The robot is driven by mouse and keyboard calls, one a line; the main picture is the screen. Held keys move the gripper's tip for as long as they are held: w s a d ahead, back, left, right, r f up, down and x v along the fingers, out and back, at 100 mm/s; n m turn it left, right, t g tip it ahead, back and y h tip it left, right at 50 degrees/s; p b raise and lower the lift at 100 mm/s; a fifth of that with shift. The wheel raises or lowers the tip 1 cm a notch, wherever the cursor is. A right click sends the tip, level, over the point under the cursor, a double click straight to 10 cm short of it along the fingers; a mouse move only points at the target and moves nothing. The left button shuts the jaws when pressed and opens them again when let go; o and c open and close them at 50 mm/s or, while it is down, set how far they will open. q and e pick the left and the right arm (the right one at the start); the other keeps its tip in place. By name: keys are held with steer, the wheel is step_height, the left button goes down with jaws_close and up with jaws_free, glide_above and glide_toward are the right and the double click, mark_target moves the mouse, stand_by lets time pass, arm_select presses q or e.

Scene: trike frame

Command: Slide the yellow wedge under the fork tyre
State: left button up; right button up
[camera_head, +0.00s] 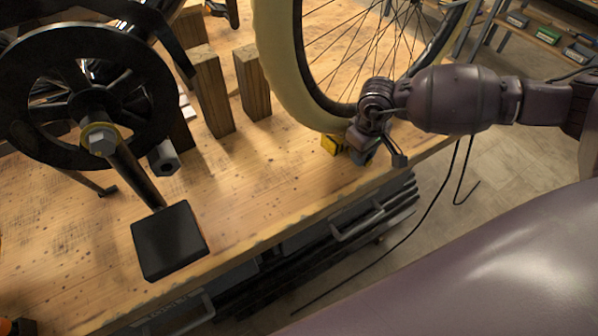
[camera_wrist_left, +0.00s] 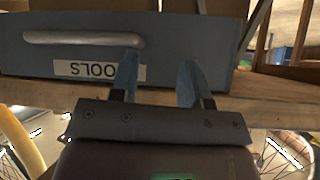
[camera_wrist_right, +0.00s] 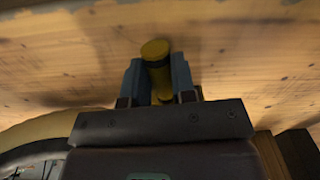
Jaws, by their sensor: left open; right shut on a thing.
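The yellow wedge (camera_head: 330,145) shows in the head view at the foot of the cream fork tyre (camera_head: 283,95), near the table's front edge. My right gripper (camera_head: 362,148) partly covers it. In the right wrist view the yellow piece (camera_wrist_right: 156,52) sits between the two fingers of my right gripper (camera_wrist_right: 157,78), which is shut on it. The tyre (camera_wrist_right: 45,130) shows there at lower left. Whether the wedge touches the tyre or lies under it, I cannot tell. My left gripper (camera_wrist_left: 158,78) is open and empty, in front of a grey drawer; it is outside the head view.
Wooden blocks (camera_head: 212,92) stand on the wooden workbench (camera_head: 265,185) left of the tyre. A black chainring (camera_head: 60,95) with a crank and pedal (camera_head: 169,240) hangs at left. The grey drawer (camera_wrist_left: 60,55) has a handle and a label. Shelves with boxes stand at upper right.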

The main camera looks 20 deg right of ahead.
arm_select(q)
steer(key=shift+s+a+f, duration=0.1)
steer(key=shift+s+f, duration=0.45)
steer(key=shift+s, duration=0.1)
arm_select(e)
steer(key=shift+w+d, duration=0.2)
steer(key=shift+d, duration=0.55)
steer(key=o, duration=0.9)
arm_select(q)
steer(key=shift+w+r, duration=0.2)
steer(key=shift+w, duration=0.25)
